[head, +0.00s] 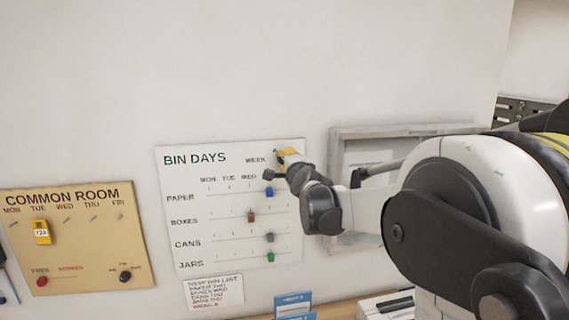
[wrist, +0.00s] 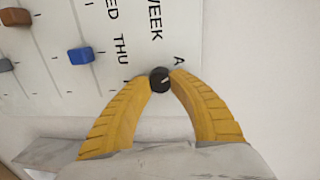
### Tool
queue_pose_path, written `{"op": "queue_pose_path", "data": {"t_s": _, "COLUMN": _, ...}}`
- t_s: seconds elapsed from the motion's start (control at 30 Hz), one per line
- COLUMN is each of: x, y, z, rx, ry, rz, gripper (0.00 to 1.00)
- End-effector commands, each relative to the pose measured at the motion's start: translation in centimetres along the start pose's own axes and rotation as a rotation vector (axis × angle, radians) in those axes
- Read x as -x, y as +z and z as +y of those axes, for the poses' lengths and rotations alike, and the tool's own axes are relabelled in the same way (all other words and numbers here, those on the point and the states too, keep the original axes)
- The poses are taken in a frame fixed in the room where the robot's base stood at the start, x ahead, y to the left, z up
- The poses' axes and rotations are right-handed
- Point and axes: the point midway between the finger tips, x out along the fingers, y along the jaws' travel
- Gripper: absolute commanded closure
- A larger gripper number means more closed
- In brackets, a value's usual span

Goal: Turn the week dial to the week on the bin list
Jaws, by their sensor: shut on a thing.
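The white BIN DAYS board (head: 228,215) hangs on the wall. Its week dial (wrist: 160,80) is a small black knob beside the word WEEK. My gripper (wrist: 162,82) is shut on the dial, one yellow finger at each side. The dial's pale mark slants to the upper right in the wrist view, roughly toward the printed letter A (wrist: 178,62). Any lettering under the right finger is hidden. In the head view my gripper (head: 281,157) covers the dial. The bin list (head: 213,291) is a paper below the board; its small red last line seems to read week A.
The board has several sliders, including a blue one (head: 269,192) just below my gripper; it also shows in the wrist view (wrist: 80,55). A framed case (head: 345,140) is right of the board, close to my arm. The tan COMMON ROOM board (head: 75,240) is left.

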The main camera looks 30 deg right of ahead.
Motion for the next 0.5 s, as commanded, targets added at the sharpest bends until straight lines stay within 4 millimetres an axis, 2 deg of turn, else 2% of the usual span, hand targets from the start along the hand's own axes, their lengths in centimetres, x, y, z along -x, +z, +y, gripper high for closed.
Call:
{"op": "queue_pose_path", "data": {"t_s": 0.2, "x": -0.05, "y": -0.07, "z": -0.24, "rx": 0.087, "ry": -0.001, "rz": 0.011, "gripper": 1.00}}
{"op": "queue_pose_path", "data": {"t_s": 0.5, "x": -0.05, "y": -0.08, "z": -0.31, "rx": 0.127, "ry": 0.000, "rz": 0.015, "gripper": 1.00}}
